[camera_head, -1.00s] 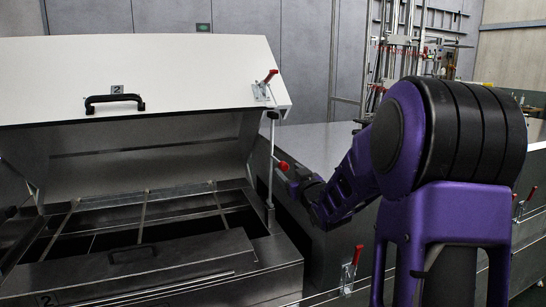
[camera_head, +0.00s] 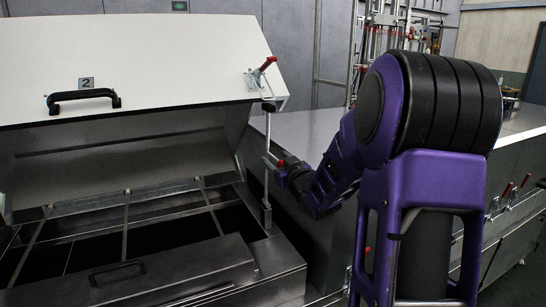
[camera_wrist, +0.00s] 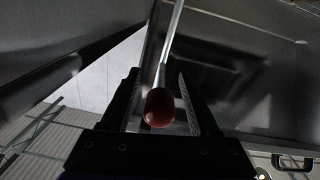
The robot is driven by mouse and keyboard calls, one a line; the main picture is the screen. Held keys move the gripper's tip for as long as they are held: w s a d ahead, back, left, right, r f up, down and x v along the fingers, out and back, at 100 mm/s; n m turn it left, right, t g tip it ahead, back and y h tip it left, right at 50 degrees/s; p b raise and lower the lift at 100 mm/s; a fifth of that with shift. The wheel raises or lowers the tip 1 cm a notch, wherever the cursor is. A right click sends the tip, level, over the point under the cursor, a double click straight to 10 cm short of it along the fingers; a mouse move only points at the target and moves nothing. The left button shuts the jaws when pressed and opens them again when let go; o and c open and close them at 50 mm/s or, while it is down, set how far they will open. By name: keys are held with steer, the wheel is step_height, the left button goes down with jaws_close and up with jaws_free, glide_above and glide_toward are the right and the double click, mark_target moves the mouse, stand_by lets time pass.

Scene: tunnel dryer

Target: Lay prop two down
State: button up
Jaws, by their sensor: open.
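Lid two (camera_head: 165,60), a white panel with a black handle and a "2" label, stands raised over the dryer opening. Prop two (camera_head: 267,190), a thin metal rod, stands upright under the lid's right side, its foot at the opening's right rim. Its red knob (camera_head: 281,163) points out to the right. My gripper (camera_head: 288,175) is at this knob, partly hidden by its own wrist. In the wrist view, the open fingers (camera_wrist: 160,95) stand either side of the red knob (camera_wrist: 159,108), with the metal rod (camera_wrist: 172,40) running up beyond. Contact with the knob cannot be told.
A red-handled clamp (camera_head: 261,72) sits at the lid's right edge. An inner panel with a black handle (camera_head: 116,273) lies at the opening's front. A flat grey dryer top (camera_head: 310,135) extends right. A metal frame rack (camera_head: 400,25) stands behind.

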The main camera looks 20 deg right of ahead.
jaws_close()
stand_by(0.4)
stand_by(1.1)
